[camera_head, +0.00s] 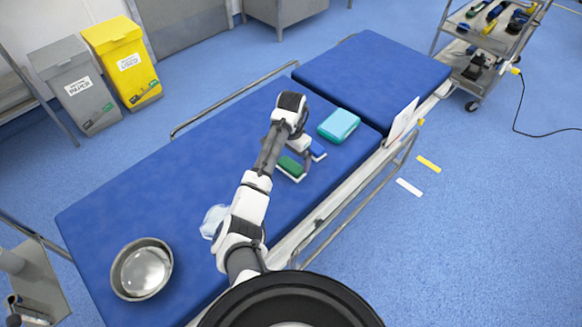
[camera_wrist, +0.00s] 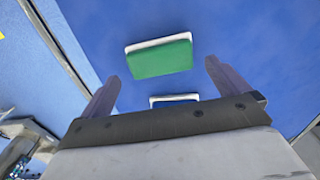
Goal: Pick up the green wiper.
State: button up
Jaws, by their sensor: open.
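The green wiper (camera_head: 290,168), a small block with a green top and white base, lies on the blue operating table (camera_head: 150,200), just left of my gripper (camera_head: 305,163). In the wrist view the green wiper (camera_wrist: 160,58) shows whole, beyond and between my two spread fingers. My gripper (camera_wrist: 162,70) is open and empty, above the table; the wiper looks apart from the fingers. A blue wiper (camera_head: 317,150) lies close by on the right. It shows only in part in the wrist view (camera_wrist: 174,100), cut off by my gripper body.
A teal box (camera_head: 338,125) lies beyond the blue wiper. A metal bowl (camera_head: 141,270) and a clear plastic item (camera_head: 213,221) are at the near left. A white panel (camera_head: 402,120) stands at the right edge, with side rails (camera_head: 235,97) along the table. The table's left middle is clear.

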aim_at(291, 165)
jog(key=shift+f+p, duration=0.55)
jog(key=shift+f, duration=1.85)
jog(key=c, duration=0.7)
jog(key=shift+r, duration=0.2)
notch_tip(291, 165, up, 20)
jog(key=shift+f+p, duration=0.1)
jog(key=shift+p, duration=0.65)
jog(key=shift+o, duration=1.1)
jog(key=shift+c, duration=0.7)
